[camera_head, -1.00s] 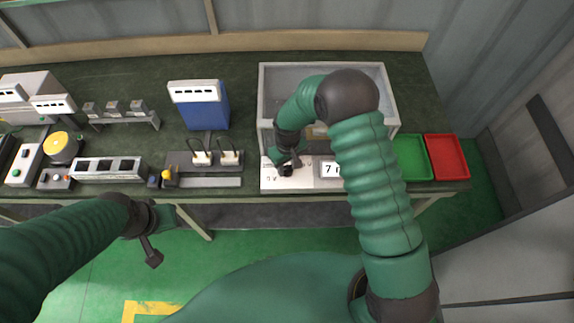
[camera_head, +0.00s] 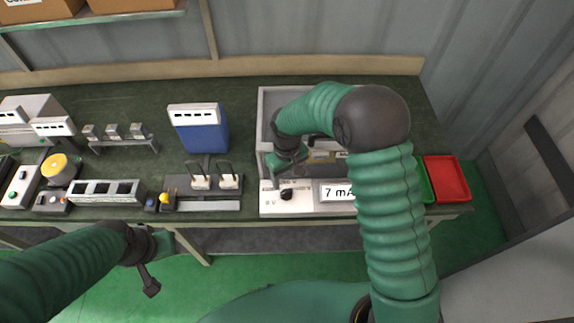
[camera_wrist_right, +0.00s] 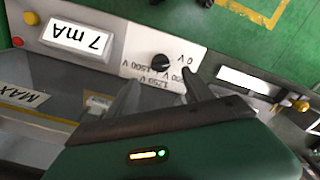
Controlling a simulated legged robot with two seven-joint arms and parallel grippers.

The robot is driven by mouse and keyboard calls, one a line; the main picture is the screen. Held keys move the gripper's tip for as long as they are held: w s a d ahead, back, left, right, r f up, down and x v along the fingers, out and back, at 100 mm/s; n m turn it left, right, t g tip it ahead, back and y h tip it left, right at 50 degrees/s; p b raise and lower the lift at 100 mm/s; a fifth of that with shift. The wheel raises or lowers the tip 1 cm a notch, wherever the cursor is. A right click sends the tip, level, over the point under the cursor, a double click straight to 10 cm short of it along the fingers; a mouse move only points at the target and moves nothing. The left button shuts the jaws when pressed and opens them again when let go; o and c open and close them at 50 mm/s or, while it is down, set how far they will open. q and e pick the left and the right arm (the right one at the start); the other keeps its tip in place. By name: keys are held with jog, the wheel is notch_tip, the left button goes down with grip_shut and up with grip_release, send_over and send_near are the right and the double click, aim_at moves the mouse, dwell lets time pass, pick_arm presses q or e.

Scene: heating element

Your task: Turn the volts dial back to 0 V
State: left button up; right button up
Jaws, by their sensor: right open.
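The volts dial is a black knob (camera_head: 286,194) on the white front panel of a grey box. In the right wrist view the knob (camera_wrist_right: 160,62) sits among printed volt labels, with 0 V at its right. I cannot tell exactly which mark it points to. My right gripper (camera_head: 287,172) is just behind and above the dial, apart from it. In the wrist view its two fingers (camera_wrist_right: 160,90) are spread and empty, below the knob in the picture. My left gripper (camera_head: 149,280) hangs in front of the bench, far from the dial; its jaw state is unclear.
A display (camera_head: 336,192) reading 7 mA is right of the dial. The grey open-topped box (camera_head: 264,120) rises behind the panel. Plugs in a socket strip (camera_head: 212,206) are to the left. A red tray (camera_head: 446,178) and a partly hidden green tray are to the right.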

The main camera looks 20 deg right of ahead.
notch_tip(320, 180, up, 8)
jog(key=shift+b, duration=0.3)
jog(key=shift+r, duration=0.1)
jog(key=s+d+f+m+t, duration=0.1)
jog(key=s+d, duration=0.1)
jog(key=s, duration=0.5)
jog(key=s+d+f+m+t+b, duration=0.1)
jog(key=s+d+m, duration=0.1)
jog(key=s, duration=0.6)
jog(key=shift+s+d+t, duration=0.25)
jog(key=shift+d+t, duration=0.05)
jog(key=shift+s, duration=0.2)
jog(key=shift+w, duration=0.15)
